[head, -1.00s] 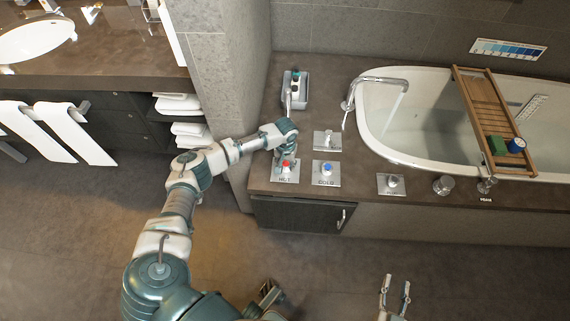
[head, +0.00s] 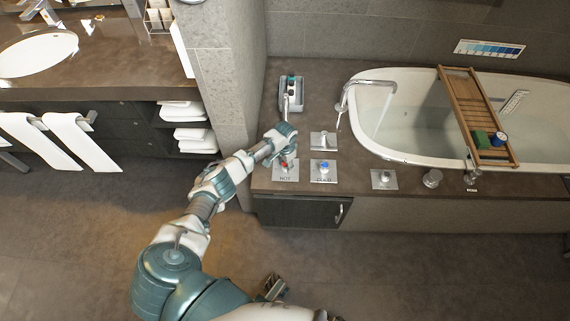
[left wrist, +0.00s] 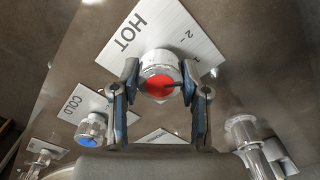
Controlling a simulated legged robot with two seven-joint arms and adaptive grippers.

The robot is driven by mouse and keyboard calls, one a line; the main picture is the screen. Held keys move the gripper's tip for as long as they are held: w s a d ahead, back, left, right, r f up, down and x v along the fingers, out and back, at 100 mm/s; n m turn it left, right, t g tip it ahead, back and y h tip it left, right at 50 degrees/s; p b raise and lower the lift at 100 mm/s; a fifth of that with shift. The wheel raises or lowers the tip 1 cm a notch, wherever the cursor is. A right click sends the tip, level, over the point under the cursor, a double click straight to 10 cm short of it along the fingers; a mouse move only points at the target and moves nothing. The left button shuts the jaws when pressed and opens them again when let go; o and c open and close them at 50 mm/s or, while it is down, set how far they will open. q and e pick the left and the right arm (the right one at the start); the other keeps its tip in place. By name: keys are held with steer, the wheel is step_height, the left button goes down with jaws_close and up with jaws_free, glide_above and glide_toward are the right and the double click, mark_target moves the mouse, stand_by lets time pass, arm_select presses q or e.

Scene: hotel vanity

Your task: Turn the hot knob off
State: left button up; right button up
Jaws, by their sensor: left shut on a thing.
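The hot knob, silver with a red cap, shows in the left wrist view (left wrist: 160,80) on a square plate marked HOT (left wrist: 175,35). The plate also shows in the head view (head: 286,172). My left gripper (left wrist: 160,92) has one finger on each side of the knob and is shut on it. In the head view my left gripper (head: 287,160) is over the HOT plate and hides most of the knob. Water runs from the tub spout (head: 372,83).
The cold knob (head: 324,167), with a blue cap, is just right of the hot one. A lever plate (head: 323,140) stands behind it. A grey caddy (head: 291,93) is farther back. The bathtub (head: 400,150) carries a wooden tray (head: 465,105).

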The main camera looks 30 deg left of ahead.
arm_select(q)
steer(key=m, duration=0.3)
steer(key=shift+a, duration=0.1)
steer(key=m, duration=0.2)
steer(key=shift+m, duration=0.3)
steer(key=m, duration=0.3)
steer(key=shift+m, duration=0.9)
arm_select(e)
steer(key=shift+s+d, duration=0.15)
steer(key=shift+s, duration=0.1)
steer(key=shift+w, duration=0.1)
arm_select(q)
steer(key=o, duration=1.1)
steer(key=shift+o, duration=0.2)
arm_select(e)
steer(key=shift+a, duration=0.2)
